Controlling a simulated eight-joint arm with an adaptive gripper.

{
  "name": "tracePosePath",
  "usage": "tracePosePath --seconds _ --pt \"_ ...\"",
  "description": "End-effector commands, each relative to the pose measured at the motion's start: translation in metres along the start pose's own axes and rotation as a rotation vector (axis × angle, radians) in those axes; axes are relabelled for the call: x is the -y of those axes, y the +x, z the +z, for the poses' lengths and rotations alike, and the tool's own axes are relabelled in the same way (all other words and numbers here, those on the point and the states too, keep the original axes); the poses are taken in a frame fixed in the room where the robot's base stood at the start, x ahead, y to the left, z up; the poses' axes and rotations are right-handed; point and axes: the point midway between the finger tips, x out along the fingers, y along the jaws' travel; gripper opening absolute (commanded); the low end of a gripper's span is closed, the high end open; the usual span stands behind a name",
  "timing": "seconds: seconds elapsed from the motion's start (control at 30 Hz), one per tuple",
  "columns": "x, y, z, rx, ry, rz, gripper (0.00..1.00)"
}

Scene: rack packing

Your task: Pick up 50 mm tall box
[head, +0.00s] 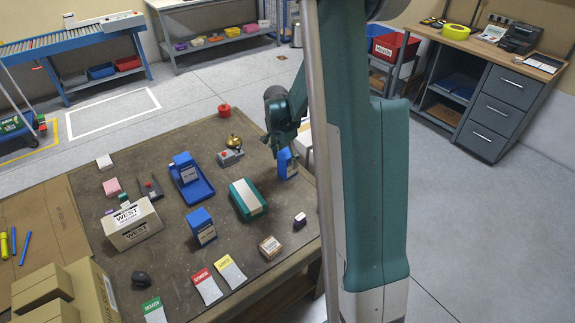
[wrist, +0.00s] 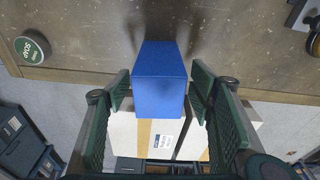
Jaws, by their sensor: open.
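A blue box (head: 288,163) with a pale label stands near the table's right edge. Two more blue boxes stand on the table: one in a blue tray (head: 203,191), whose box (head: 184,166) is at its back end, and one (head: 202,226) nearer the front. I cannot read any height, so I cannot tell which is the 50 mm one. My gripper (head: 283,146) is at the right-edge box. In the wrist view my gripper (wrist: 162,92) is open, its green fingers on either side of the blue box (wrist: 160,78). Firm contact is not clear.
The worn table (head: 160,265) also holds a teal-and-white box (head: 247,199), a brass bell (head: 234,142), a red knob-like item (head: 224,110), a WEST carton (head: 131,224) and coloured cards (head: 205,286). In the wrist view a pale carton (wrist: 185,135) lies below, beyond the table edge.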

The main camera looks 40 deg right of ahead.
Motion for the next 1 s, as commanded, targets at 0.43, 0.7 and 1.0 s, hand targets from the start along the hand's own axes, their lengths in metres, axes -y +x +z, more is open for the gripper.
tracePosePath --seconds 0.43,0.7,1.0 --pt "0.000 0.015 0.000 0.000 0.000 0.000 0.54" --pt "0.000 0.022 -0.001 0.000 0.000 0.000 0.54" --pt "-0.001 0.054 -0.003 0.000 0.000 0.000 0.54"
